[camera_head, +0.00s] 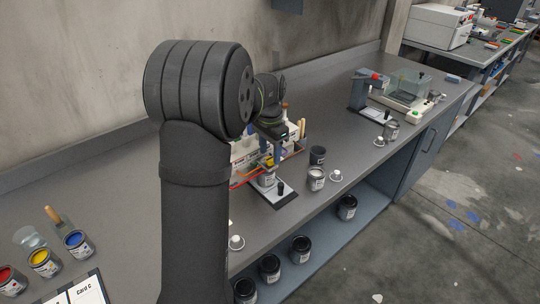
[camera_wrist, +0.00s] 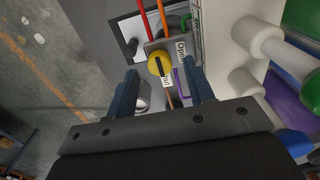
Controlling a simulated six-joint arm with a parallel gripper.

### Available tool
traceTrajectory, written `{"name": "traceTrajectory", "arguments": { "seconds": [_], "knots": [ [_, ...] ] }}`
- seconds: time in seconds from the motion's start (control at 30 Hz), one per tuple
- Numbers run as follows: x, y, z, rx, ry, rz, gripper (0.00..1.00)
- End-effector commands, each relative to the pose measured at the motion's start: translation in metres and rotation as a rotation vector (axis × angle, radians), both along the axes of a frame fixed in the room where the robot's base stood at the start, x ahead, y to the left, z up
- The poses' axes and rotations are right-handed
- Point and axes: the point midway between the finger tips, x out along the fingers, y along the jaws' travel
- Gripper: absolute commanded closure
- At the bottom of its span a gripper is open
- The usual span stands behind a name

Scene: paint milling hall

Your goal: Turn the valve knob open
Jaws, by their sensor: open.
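The valve knob (camera_wrist: 158,64) is round and yellow, on a grey plate crossed by red and orange tubes. A label reading "Open" lies on its right side, and another label, partly legible as "Shut", lies just below it. My gripper (camera_wrist: 163,78) is open, with one blue finger on each side of the knob in the wrist view. I cannot tell whether the fingers reach its depth; no contact shows. In the head view the knob (camera_head: 268,160) is a small yellow spot under my gripper (camera_head: 270,140), partly hidden by my arm.
Open paint cans in red, yellow (camera_head: 44,262) and blue stand at the bench's left. A grey can (camera_head: 317,178) and a dark cup (camera_head: 317,155) stand right of the valve. The bench's middle right is mostly clear.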

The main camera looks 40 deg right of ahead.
Motion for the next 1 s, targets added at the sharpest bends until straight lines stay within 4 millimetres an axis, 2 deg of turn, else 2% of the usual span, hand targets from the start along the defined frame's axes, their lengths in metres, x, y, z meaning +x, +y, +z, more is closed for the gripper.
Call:
{"name": "traceTrajectory", "arguments": {
  "seconds": [0.2, 0.47, 0.5, 0.7, 0.73, 1.0],
  "knots": [
    [0.0, 0.0, -0.017, 0.001, 0.001, 0.0, 0.52],
    [0.0, 0.0, -0.019, 0.0, 0.0, 0.0, 0.52],
    [0.0, 0.0, -0.019, 0.0, 0.0, 0.0, 0.54],
    [0.0, 0.0, -0.019, 0.0, 0.0, 0.0, 0.93],
    [0.0, 0.0, -0.019, 0.0, 0.0, 0.0, 0.96],
    [0.0, 0.0, -0.018, 0.0, 0.0, 0.023, 0.96]
  ]
}}
